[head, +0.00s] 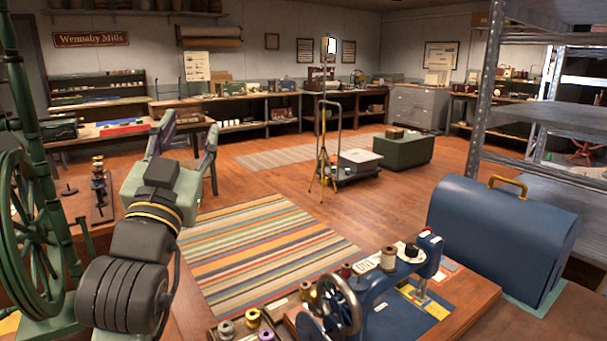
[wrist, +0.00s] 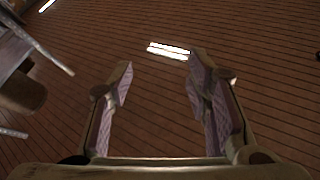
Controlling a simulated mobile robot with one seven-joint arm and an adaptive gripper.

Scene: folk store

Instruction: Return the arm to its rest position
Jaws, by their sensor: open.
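My gripper (head: 186,139) is raised at the left in the head view, at the end of my dark arm. Its two fingers point up and away from me, spread well apart. In the wrist view the gripper (wrist: 160,88) is open and empty, with pale purplish pads on both fingers. Nothing touches the fingertips in either view.
A green spinning wheel (head: 30,215) stands close left of my arm. A blue sewing machine (head: 375,295) with thread spools and a blue case (head: 500,235) fill the front right.

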